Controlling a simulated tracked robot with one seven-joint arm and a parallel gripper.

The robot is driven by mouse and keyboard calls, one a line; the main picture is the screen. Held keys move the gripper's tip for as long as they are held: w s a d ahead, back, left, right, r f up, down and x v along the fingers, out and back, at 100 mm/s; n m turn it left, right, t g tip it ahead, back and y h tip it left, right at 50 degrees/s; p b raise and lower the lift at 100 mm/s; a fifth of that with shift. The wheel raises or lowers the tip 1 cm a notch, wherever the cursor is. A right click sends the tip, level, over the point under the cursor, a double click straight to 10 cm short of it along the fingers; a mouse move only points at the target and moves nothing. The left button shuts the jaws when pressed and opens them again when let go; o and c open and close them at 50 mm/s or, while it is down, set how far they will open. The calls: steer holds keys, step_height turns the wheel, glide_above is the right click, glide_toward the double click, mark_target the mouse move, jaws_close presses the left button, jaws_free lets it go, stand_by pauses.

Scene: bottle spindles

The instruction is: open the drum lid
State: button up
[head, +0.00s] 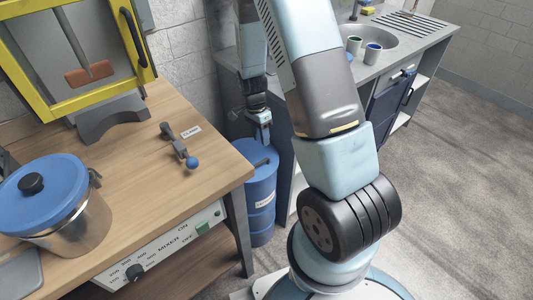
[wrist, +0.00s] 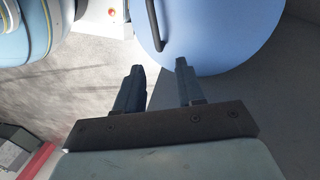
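The blue drum (head: 261,205) stands on the floor between the wooden bench and the sink counter. Its round blue lid (wrist: 225,30) is on top and carries a dark bar handle (wrist: 154,25), which also shows faintly in the head view. My gripper (head: 263,137) points down above the lid. In the wrist view its two fingers (wrist: 159,66) are spread apart with nothing between them. The handle lies beyond the fingertips there, roughly in line with the gap. The fingers look apart from the handle; the exact height above it is hard to tell.
The wooden bench (head: 225,172) stands close on the left, with a blue-lidded pot (head: 85,230) and a blue-knobbed lever (head: 179,146). The sink counter (head: 347,85) with cups is behind my arm. Open grey floor (head: 450,180) lies to the right.

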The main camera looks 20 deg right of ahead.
glide_above(264, 164)
step_height(264, 164, down, 8)
steer(key=shift+w+d+f, duration=0.1)
steer(key=shift+c, duration=0.2)
jaws_close()
stand_by(0.3)
steer(key=shift+w, duration=0.1)
